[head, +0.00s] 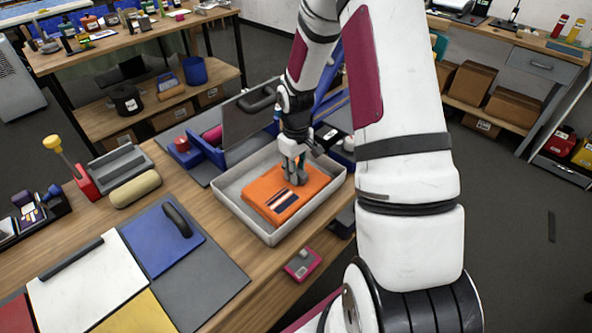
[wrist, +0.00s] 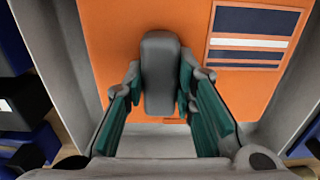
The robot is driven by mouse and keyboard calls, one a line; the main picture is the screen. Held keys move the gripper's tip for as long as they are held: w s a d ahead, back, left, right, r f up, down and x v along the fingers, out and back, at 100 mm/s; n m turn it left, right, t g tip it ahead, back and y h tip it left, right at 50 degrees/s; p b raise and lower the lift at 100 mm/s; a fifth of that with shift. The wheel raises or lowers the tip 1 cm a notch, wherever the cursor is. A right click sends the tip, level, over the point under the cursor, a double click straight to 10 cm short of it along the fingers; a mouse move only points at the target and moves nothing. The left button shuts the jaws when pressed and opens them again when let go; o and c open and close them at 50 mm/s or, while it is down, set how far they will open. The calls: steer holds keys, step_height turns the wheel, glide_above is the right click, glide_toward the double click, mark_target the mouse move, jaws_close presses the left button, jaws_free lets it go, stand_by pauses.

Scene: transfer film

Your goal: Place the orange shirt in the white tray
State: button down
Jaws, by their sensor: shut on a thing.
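The orange shirt (head: 268,199) is a flat, folded block with a dark-blue and white striped patch. It is inside the walls of the white tray (head: 249,229); I cannot tell whether its whole underside touches the tray floor. My gripper (head: 293,172) is over the shirt's upper right part, pointing down. In the wrist view, my gripper's fingers (wrist: 158,88) are on both sides of a grey upright grip on the orange shirt (wrist: 122,22), shut on it. The white tray (wrist: 55,45) shows its walls at both sides.
A grey panel with a dark handle (head: 250,110) stands behind the tray. A blue board (head: 155,240) and a white board (head: 80,285) lie to the left. A beige roll (head: 136,189) and a small pink box (head: 302,265) are nearby. Bare wood shows left of the tray.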

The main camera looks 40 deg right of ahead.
steer(key=c, duration=1.3)
jaws_free()
steer(key=shift+f, duration=0.1)
step_height(320, 180, up, 12)
steer(key=r+b, duration=0.1)
step_height(320, 180, up, 8)
steer(key=r+t+h, duration=0.1)
glide_above(286, 193)
steer(key=s+a+r+t, duration=0.1)
steer(key=s+a+r, duration=0.2)
steer(key=s, duration=0.2)
steer(key=s+a+r+m+t, duration=0.1)
steer(key=s+a+r+t, duration=0.1)
steer(key=s, duration=0.4)
steer(key=s+a+r+m+t+y, duration=0.1)
steer(key=s+a+r, duration=0.4)
steer(key=a, duration=0.1)
steer(key=shift+s+r+t, duration=0.1)
steer(key=shift+s+t, duration=0.05)
steer(key=shift+t, duration=0.15)
